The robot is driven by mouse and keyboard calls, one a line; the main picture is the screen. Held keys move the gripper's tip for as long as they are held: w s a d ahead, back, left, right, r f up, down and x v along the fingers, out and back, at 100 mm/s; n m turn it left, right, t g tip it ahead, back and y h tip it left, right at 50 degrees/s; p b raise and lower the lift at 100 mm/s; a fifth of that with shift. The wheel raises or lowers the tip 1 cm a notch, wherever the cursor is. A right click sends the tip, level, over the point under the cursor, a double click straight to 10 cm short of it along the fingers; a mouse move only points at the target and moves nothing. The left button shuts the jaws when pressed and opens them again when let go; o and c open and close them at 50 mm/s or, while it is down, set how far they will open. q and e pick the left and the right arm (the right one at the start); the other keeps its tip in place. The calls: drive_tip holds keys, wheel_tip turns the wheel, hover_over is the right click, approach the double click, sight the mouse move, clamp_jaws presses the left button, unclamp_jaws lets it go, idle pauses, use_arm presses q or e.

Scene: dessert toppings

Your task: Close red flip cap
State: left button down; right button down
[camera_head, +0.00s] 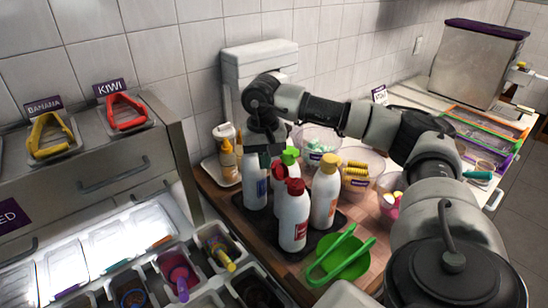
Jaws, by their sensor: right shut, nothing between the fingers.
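A white bottle (293,222) with a red cap (296,187) stands upright at the front of a group of bottles on a dark mat (268,232). My right gripper (263,152) points down above the back left bottle (255,186), just behind and left of the red cap. It is shut and empty, and it hides that bottle's top. My left gripper is not in view.
A yellow-capped bottle (325,198) stands close on the right, and a green cap (289,155) shows behind. Bowls of toppings (360,172) stand to the right. Topping bins (178,272) are at the lower left.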

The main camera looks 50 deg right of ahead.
sight(274, 165)
idle(0.3)
drive_tip(key=shift+s+d+r, duration=0.2)
drive_tip(key=shift+s+r, duration=0.15)
drive_tip(key=shift+s, duration=0.3)
drive_tip(key=shift+s+d+r, duration=0.2)
drive_tip(key=shift+s+r, duration=0.1)
drive_tip(key=shift+s, duration=0.35)
wheel_tip(274, 165, up, 8)
drive_tip(key=p, duration=0.6)
